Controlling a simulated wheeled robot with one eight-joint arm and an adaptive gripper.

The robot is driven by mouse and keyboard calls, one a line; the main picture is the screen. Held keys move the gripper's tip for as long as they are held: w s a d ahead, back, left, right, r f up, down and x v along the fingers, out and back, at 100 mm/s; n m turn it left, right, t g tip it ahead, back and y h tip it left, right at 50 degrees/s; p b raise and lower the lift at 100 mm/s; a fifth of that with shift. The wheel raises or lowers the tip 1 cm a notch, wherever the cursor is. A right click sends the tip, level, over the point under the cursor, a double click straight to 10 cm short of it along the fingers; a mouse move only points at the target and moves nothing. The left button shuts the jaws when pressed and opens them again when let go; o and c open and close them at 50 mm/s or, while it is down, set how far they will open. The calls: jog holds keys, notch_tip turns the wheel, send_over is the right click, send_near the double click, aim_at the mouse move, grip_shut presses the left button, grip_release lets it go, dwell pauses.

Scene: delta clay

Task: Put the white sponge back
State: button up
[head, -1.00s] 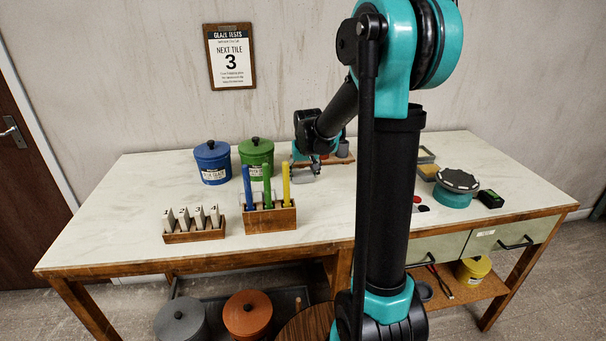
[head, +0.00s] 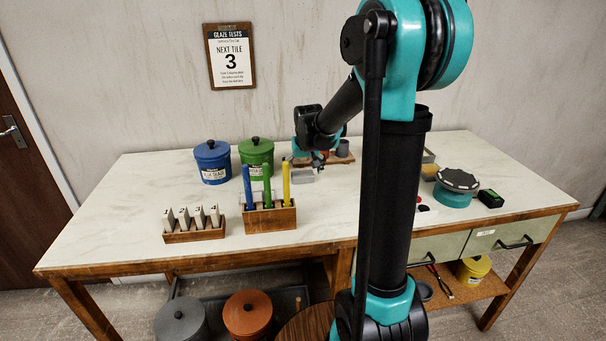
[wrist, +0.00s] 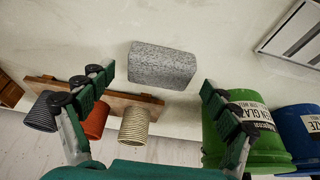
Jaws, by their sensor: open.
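A pale grey speckled block, which looks like the white sponge (wrist: 163,65), lies on the white worktop ahead of my gripper in the wrist view. It also shows in the head view (head: 302,176), at the back middle of the table, behind the brush holder. My gripper (wrist: 157,88) is open and empty, its fingers spread wider than the sponge, with the sponge lying in line with the gap between them. In the head view my gripper (head: 318,163) is low over the table, close to the sponge; whether it touches cannot be told.
A wooden board with several cups (wrist: 133,126) lies left of the sponge in the wrist view. A green tub (wrist: 250,135) stands close to the right finger, beside a blue tub (wrist: 300,128). A brush holder (head: 270,217) stands in front. A tray (head: 428,157) is at right, partly hidden.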

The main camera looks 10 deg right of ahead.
jog(key=v, duration=1)
jog(key=shift+r, duration=0.35)
jog(key=shift+s, duration=0.1)
